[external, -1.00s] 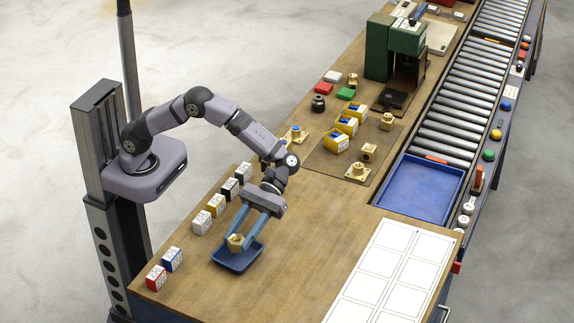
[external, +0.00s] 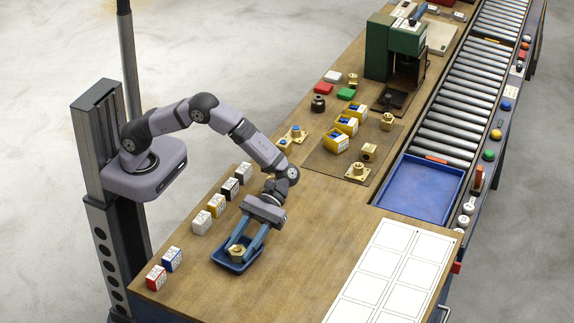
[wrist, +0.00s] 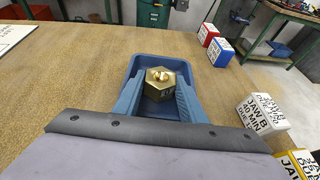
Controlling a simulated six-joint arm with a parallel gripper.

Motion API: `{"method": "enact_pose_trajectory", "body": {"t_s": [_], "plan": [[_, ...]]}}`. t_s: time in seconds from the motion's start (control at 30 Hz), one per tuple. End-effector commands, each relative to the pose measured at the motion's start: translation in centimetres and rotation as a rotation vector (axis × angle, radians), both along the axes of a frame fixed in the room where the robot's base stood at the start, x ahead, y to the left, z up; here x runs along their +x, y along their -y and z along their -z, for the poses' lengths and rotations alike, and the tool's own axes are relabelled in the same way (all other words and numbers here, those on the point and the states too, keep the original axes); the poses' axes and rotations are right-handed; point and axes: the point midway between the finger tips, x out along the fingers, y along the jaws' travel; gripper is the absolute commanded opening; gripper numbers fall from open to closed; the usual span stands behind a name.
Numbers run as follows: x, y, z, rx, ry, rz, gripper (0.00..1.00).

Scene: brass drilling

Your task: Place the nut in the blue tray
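The nut (external: 237,250) is a brass hexagonal piece with a raised round centre. It sits low inside the small blue tray (external: 226,264) on the wooden bench; whether it touches the tray floor is hard to tell. My gripper (external: 240,249) reaches down into the tray with one blue finger on each side of the nut. In the wrist view, the nut (wrist: 160,82) fills the space between the fingertips (wrist: 160,90), which appear closed on its sides. The tray's far rim (wrist: 160,56) shows beyond it.
Several small labelled boxes (external: 201,222) stand in a row left of the tray. A larger blue bin (external: 420,188) sits by the roller conveyor (external: 460,110). White printed sheets (external: 395,270) lie at right. Bare bench lies right of the tray.

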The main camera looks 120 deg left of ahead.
Motion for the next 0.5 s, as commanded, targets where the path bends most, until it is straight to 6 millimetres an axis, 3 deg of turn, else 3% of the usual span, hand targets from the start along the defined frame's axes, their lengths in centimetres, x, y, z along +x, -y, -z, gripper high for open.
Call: {"method": "enact_pose_trajectory", "body": {"t_s": [0.5], "plan": [[0.13, -0.62, -0.54, 0.000, 0.002, -0.001, 0.43]]}}
